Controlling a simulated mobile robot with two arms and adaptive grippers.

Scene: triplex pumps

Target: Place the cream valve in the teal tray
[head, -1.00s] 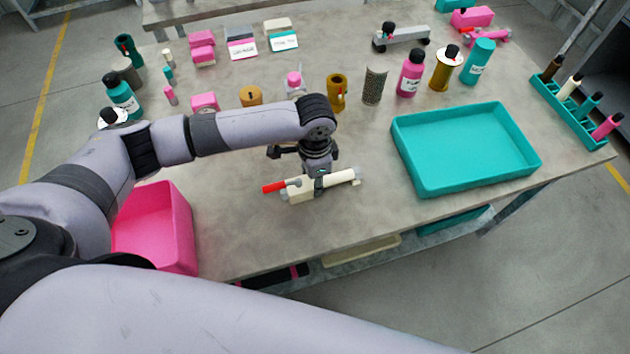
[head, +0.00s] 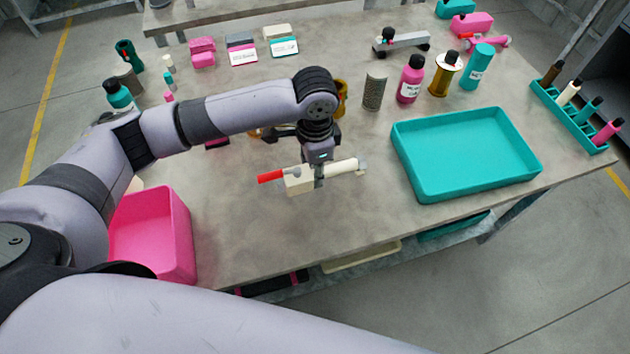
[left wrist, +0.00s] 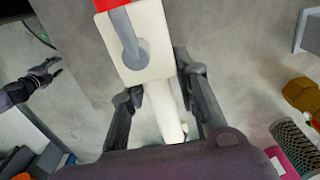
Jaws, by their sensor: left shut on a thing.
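The cream valve (head: 300,180) has a blocky body, a red lever on the left and a round cream pipe to the right. It also fills the upper middle of the left wrist view (left wrist: 150,55). My left gripper (head: 319,174) is shut on the valve and holds it a little above the table, left of the teal tray. The teal tray (head: 462,192) is empty and lies at the right of the table. My right gripper (left wrist: 48,75) shows only at the left edge of the left wrist view, empty, with its fingers apart.
A pink bin (head: 180,235) stands at the front left. A teal rack (head: 570,118) is at the right edge. The table between valve and tray is clear.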

